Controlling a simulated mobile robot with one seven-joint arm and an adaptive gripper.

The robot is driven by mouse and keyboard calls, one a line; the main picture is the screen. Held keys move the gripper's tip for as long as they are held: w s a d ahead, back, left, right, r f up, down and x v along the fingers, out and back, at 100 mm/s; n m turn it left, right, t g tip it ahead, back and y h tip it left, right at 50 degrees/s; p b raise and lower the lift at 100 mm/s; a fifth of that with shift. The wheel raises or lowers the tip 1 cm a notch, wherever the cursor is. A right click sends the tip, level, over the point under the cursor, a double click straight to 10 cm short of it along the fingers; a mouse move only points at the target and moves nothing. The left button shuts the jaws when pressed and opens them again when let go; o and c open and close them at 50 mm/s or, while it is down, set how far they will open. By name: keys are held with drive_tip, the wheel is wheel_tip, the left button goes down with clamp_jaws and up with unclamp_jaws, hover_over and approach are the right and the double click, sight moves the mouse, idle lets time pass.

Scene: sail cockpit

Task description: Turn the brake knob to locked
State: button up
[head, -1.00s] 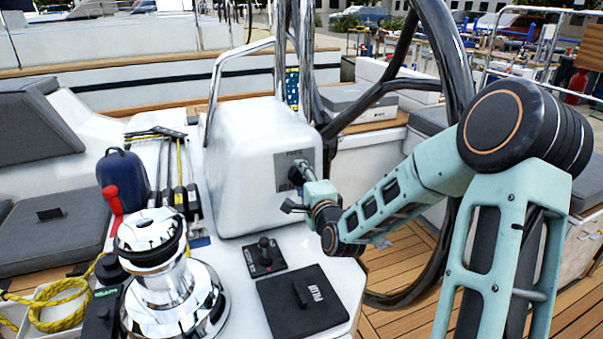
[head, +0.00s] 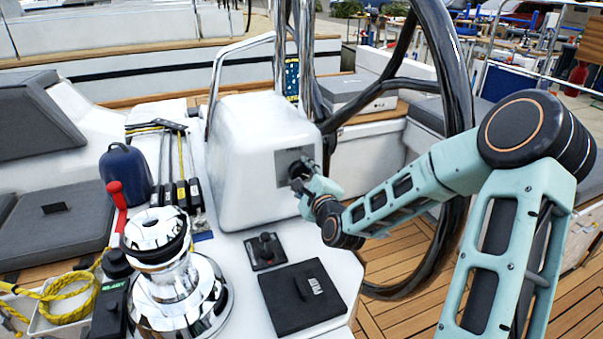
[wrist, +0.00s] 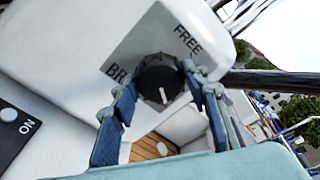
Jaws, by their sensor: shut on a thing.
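The brake knob (wrist: 160,78) is a round black knob on a grey plate (wrist: 135,48) on the white pedestal. In the wrist view its white pointer mark is on the lower side, away from the word FREE. A second word starting BR is partly hidden by a finger. My gripper (wrist: 161,84) is shut on the knob, one blue-padded finger on each side. In the head view, my gripper (head: 306,174) reaches the plate from the right, and the dark knob (head: 296,168) is partly covered.
The black steering wheel (head: 458,80) stands close behind my arm. A small black lever panel (head: 265,251), a black hatch (head: 303,298) and a chrome winch (head: 180,290) are below and left of the pedestal. Wooden deck lies at right.

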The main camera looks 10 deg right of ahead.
idle(0.3)
drive_tip(key=o, duration=1.2)
drive_tip(key=shift+c, duration=0.2)
drive_tip(key=s, duration=0.7)
drive_tip(key=shift+s+d+r, duration=0.2)
drive_tip(key=shift+d+r, duration=0.25)
